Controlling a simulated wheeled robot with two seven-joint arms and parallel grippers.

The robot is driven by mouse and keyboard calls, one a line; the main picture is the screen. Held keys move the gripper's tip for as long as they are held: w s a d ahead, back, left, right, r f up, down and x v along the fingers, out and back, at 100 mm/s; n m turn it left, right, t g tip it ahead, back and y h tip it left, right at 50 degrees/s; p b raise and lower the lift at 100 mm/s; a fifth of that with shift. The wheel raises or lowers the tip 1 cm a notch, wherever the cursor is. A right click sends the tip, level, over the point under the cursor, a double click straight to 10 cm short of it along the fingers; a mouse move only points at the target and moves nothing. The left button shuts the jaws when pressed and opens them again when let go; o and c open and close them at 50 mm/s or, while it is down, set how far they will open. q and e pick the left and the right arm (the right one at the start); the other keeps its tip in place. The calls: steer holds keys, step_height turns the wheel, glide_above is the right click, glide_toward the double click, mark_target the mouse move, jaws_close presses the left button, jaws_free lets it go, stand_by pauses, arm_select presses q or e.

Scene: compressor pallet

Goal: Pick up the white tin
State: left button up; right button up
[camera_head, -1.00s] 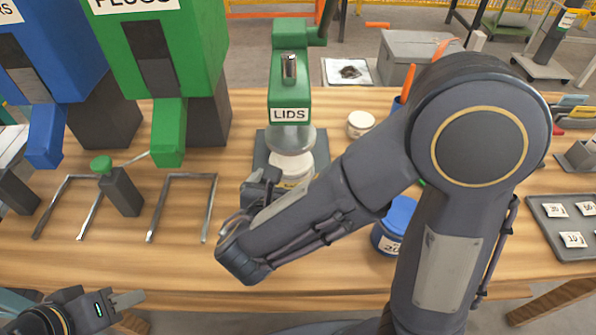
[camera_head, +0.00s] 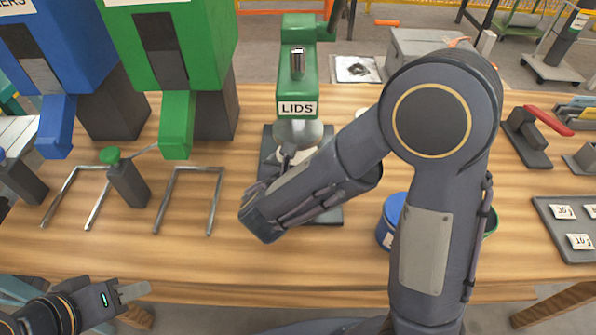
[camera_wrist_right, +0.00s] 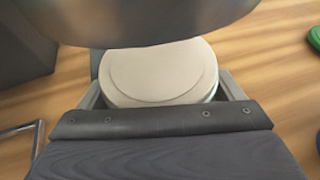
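A white tin with a pale round lid (camera_wrist_right: 160,72) stands under the green press marked LIDS (camera_head: 297,85). In the head view only a sliver of it (camera_head: 284,157) shows behind my right arm. My right gripper (camera_wrist_right: 162,90) has its fingers apart, one on each side of the tin, close to its wall; firm contact cannot be made out. A dark press part covers the far edge of the lid in the wrist view. My left gripper (camera_head: 134,291) is empty at the table's front left; its finger gap is unclear.
Blue (camera_head: 55,55) and green (camera_head: 165,50) dispensers stand at the back left, with metal frames before them. A blue tin (camera_head: 392,222) stands behind my right arm. A grey tray of cards (camera_head: 570,250) lies at right. The front middle of the table is clear.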

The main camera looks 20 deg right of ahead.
steer(key=c, duration=0.8)
steer(key=shift+r, duration=0.15)
